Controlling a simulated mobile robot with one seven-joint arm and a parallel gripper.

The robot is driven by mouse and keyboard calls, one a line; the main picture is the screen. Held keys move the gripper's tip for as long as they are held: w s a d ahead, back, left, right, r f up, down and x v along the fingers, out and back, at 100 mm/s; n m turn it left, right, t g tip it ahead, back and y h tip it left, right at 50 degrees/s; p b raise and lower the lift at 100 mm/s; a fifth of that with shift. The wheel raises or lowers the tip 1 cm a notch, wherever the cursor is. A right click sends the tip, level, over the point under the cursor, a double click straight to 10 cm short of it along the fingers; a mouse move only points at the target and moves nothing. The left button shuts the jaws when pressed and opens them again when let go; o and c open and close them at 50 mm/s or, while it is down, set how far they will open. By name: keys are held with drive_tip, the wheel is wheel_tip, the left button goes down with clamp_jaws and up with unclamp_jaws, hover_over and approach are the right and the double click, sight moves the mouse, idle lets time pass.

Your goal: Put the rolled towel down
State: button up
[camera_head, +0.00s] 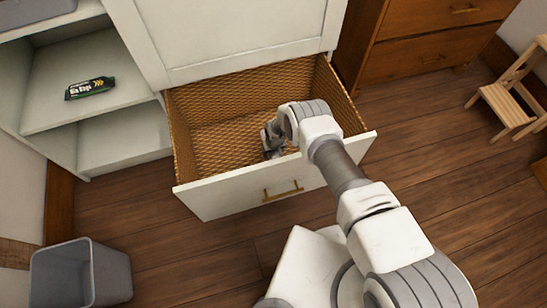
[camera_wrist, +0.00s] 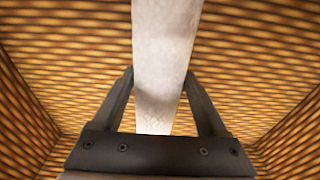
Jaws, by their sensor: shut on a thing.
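The rolled towel (camera_wrist: 166,35) is a long pale grey-white shape in the wrist view, running from the top edge down between my fingers. My gripper (camera_wrist: 160,82) is shut on it, one dark finger on each side. In the head view my gripper (camera_head: 272,142) is down inside the open drawer (camera_head: 232,194), near its front panel. The towel cannot be made out there, hidden by my gripper and arm. Woven wicker-patterned lining surrounds the towel in the wrist view. I cannot tell whether the towel touches the drawer floor.
The drawer's lined floor (camera_head: 215,145) looks bare left of my gripper. A white shelf unit (camera_head: 60,70) at left holds a dark green packet (camera_head: 90,88). A grey bin (camera_head: 80,275), a wooden dresser (camera_head: 425,50) and a step stool (camera_head: 505,105) stand around.

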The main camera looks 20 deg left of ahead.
sight(275, 153)
drive_tip(key=shift+f+b, duration=0.75)
drive_tip(key=shift+f, duration=1.05)
drive_tip(key=shift+f, duration=0.15)
drive_tip(key=o, duration=1.5)
drive_tip(key=r+p, duration=0.2)
drive_tip(key=r, duration=0.2)
drive_tip(key=r+p, duration=0.2)
drive_tip(key=r, duration=0.2)
drive_tip(key=s+d+r+p, duration=0.1)
drive_tip(key=r+p, duration=0.1)
drive_tip(key=r, duration=0.2)
drive_tip(key=shift+r, duration=0.15)
